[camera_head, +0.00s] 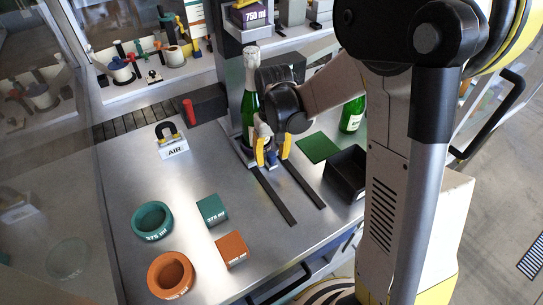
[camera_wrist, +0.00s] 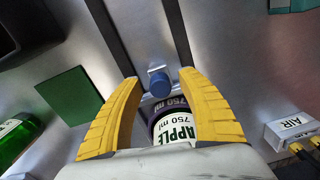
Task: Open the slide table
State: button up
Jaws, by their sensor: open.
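The slide table stands at the foot of the machine column, and two dark rails (camera_head: 275,197) run forward from it across the steel bench. Its blue knob (camera_wrist: 158,83) faces forward between the rails. My gripper (camera_head: 272,155) is above the slide, pointing down. In the wrist view its yellow fingers (camera_wrist: 160,80) are open, one on each side of the knob, with gaps visible. I cannot tell whether they are low enough to surround it. A green bottle with a silver top (camera_head: 250,80) stands upright at the slide; its "APPLE 750 ml" label (camera_wrist: 178,130) shows behind the knob.
A black open box (camera_head: 346,173), a green pad (camera_head: 318,148) and another green bottle (camera_head: 352,114) are right of the rails. Teal (camera_head: 153,221) and orange (camera_head: 171,275) rings, with matching blocks, lie front left. An AIR valve (camera_head: 173,147) stands left. Bench between rails is clear.

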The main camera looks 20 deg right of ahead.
grip_shut()
jog(key=s+d, duration=0.1)
jog(key=s, duration=0.5)
jog(key=s+d, duration=0.1)
jog(key=s, duration=0.5)
jog(key=s+d, duration=0.1)
jog(key=s, duration=0.6)
jog(key=shift+d, duration=0.4)
grip_release()
jog(key=shift+r, duration=0.15)
notch_tip(320, 180, up, 8)
jog(key=shift+d, duration=0.1)
